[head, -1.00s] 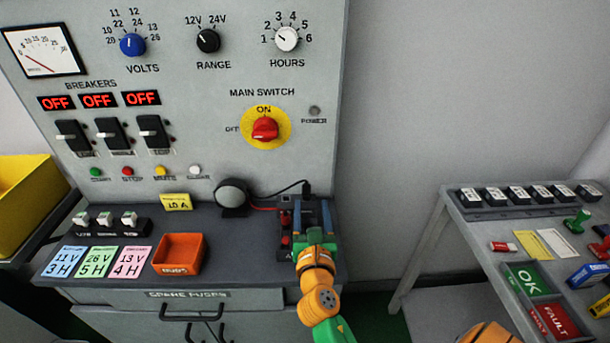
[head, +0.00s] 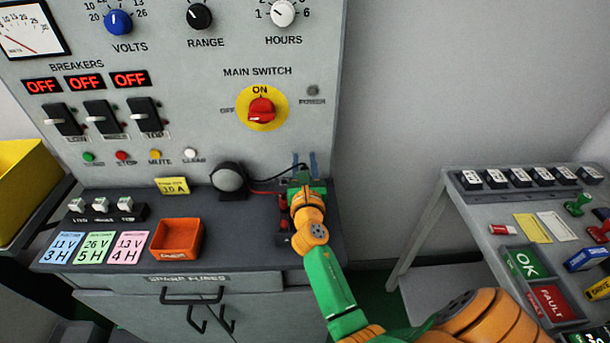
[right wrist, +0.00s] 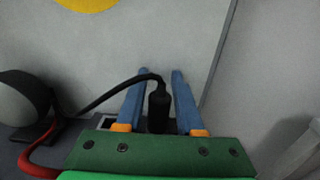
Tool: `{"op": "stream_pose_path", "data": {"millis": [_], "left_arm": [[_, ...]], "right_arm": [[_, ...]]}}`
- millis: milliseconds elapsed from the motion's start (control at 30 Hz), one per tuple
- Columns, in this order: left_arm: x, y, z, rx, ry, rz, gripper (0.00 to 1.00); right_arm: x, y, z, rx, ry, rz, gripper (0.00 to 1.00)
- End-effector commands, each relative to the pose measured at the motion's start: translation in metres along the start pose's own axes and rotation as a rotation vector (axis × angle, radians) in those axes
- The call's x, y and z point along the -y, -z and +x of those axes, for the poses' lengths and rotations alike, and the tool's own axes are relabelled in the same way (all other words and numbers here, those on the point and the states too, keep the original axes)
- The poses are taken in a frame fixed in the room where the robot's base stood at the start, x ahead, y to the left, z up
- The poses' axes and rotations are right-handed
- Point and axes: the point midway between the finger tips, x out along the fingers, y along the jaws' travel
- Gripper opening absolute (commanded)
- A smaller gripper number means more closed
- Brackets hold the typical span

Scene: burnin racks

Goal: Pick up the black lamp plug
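The black lamp plug (right wrist: 159,108) stands upright in the right wrist view, with its black cord (right wrist: 118,90) bending over from its top to the left. My right gripper (head: 305,158) is at the right end of the bench, close to the panel. In the right wrist view its two blue fingers (right wrist: 161,72) are open, one on each side of the plug. Gaps show between the fingers and the plug's sides. The plug's lower end is hidden behind the gripper body. In the head view the gripper mostly hides the plug. My left gripper is out of view.
The round grey lamp (head: 228,178) stands left of the gripper, with a red cable (head: 263,191) beside it. An orange bin (head: 177,240) sits on the bench further left. The grey panel (head: 215,130) rises behind. A side table (head: 462,212) stands at the right.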

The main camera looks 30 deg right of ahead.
Motion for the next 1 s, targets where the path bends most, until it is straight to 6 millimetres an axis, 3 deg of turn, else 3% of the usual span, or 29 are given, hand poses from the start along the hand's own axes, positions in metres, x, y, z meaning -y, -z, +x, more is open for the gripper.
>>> {"op": "stream_pose_path", "data": {"millis": [33,100,133,433,633,867,1000], "left_arm": [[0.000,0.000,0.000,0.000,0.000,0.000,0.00],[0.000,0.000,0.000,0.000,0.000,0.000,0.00],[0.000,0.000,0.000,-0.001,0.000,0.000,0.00],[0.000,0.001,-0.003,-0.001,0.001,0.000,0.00],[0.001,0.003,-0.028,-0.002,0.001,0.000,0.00],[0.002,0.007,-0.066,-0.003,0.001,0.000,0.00],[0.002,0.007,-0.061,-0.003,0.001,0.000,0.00]], "right_arm": [[0.000,0.000,0.000,0.000,0.000,0.000,0.20],[0.000,0.000,0.000,0.000,0.000,0.000,0.01],[0.000,0.000,0.000,0.000,0.000,0.000,0.00],[0.000,-0.004,0.000,0.000,0.000,0.000,0.00],[0.000,-0.041,0.000,0.004,-0.001,-0.001,0.00],[0.004,-0.102,-0.053,0.001,-0.002,0.001,0.00],[0.007,-0.111,-0.097,-0.004,-0.002,0.003,0.00]]}}
